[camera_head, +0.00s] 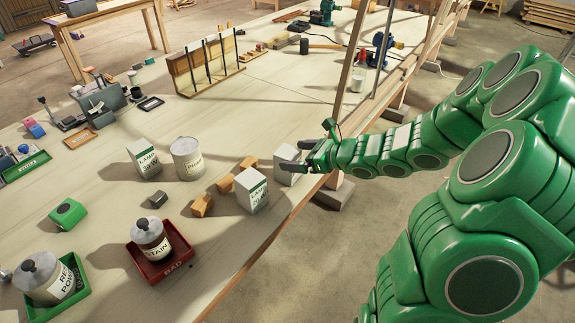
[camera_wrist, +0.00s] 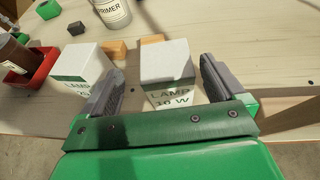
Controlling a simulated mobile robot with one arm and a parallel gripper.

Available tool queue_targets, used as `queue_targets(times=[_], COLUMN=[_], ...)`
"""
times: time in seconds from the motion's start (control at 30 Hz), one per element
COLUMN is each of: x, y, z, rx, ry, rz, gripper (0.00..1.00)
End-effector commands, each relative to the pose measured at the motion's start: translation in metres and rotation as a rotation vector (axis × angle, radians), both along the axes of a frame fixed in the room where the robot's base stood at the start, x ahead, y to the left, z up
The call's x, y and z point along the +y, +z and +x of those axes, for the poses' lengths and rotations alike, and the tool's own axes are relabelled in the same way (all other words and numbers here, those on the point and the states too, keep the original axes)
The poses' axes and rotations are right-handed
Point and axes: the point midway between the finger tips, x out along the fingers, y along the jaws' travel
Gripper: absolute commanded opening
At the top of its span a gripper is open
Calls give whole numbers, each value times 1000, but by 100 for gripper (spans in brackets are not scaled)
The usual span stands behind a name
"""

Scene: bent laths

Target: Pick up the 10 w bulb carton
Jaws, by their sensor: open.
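The 10 W bulb carton (camera_wrist: 166,62), white with a green band and the print "LAMP 10 W", stands upright near the table's right edge. In the head view the carton (camera_head: 285,167) is partly covered by my gripper (camera_head: 296,156). In the wrist view my gripper (camera_wrist: 160,76) is open, with one finger on each side of the carton. A small gap seems to show by the right finger; contact on the left I cannot tell. The carton's lower part is hidden behind the gripper's body.
A similar lamp carton (camera_head: 251,191) stands close by on the left, just outside the left finger in the wrist view (camera_wrist: 80,68). Another lamp carton (camera_head: 145,159), a primer can (camera_head: 187,159) and wooden blocks (camera_head: 202,206) lie farther left. A wooden post (camera_head: 350,60) rises behind my gripper.

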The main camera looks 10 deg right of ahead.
Motion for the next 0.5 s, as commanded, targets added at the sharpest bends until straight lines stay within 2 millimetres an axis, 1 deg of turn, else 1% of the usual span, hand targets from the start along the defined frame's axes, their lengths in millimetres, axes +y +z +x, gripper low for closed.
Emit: queue_targets(times=[0.27,0.5], x=[11,29], y=[-7,-17], z=[11,31], rx=[3,1], ry=[2,2], rz=[0,0], gripper=[96,96])
